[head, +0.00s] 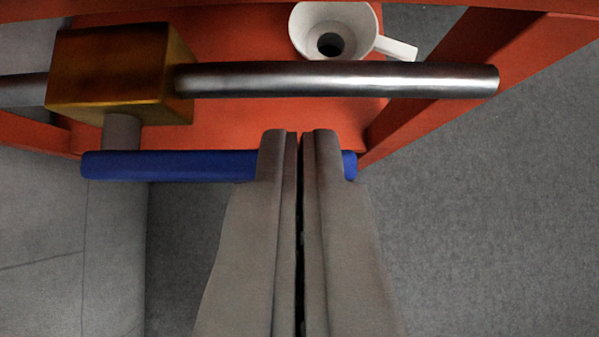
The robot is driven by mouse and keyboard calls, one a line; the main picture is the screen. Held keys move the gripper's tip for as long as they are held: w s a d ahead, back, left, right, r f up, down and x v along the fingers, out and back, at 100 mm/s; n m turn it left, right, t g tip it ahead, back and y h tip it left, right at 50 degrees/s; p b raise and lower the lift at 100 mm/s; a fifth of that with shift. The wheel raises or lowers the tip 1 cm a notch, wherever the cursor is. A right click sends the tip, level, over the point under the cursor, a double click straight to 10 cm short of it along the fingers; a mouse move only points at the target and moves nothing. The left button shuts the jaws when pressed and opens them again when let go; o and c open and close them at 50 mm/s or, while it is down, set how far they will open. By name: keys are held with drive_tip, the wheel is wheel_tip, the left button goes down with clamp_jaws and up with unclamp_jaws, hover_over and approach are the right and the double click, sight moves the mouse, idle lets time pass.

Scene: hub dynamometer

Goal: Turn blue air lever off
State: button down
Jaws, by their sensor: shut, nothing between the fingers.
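The blue air lever (170,165) lies crosswise in the head view, joined by a short grey stem (121,131) to a brass valve block (110,70). The lever runs roughly parallel to the steel pipe (340,79) that leaves the block to the right. My gripper (299,135) is shut and empty. Its fingertips overlap the right part of the lever in the picture and hide a stretch of it, with the blue right end showing just past them. I cannot tell whether the fingers touch the lever.
A red-orange frame (430,115) and panel (240,125) stand behind the pipe. A white cup-like part (328,30) with a handle sits on the panel at the top. Grey floor (500,220) is open at the right, and pale slabs (60,240) lie at the left.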

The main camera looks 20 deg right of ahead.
drive_tip(key=shift+f, duration=1.05)
drive_tip(key=w+a+f+m+t+y, duration=0.1)
drive_tip(key=a+f+m+t+y, duration=0.1)
drive_tip(key=f+m+t+y, duration=0.2)
drive_tip(key=w+a+f+m+t+y, duration=0.1)
drive_tip(key=f+m+t+y, duration=0.3)
drive_tip(key=f, duration=0.4)
drive_tip(key=shift+w+a+f+t+y, duration=0.35)
drive_tip(key=shift+a+t, duration=0.25)
drive_tip(key=shift+a, duration=0.1)
idle(0.5)
idle(0.5)
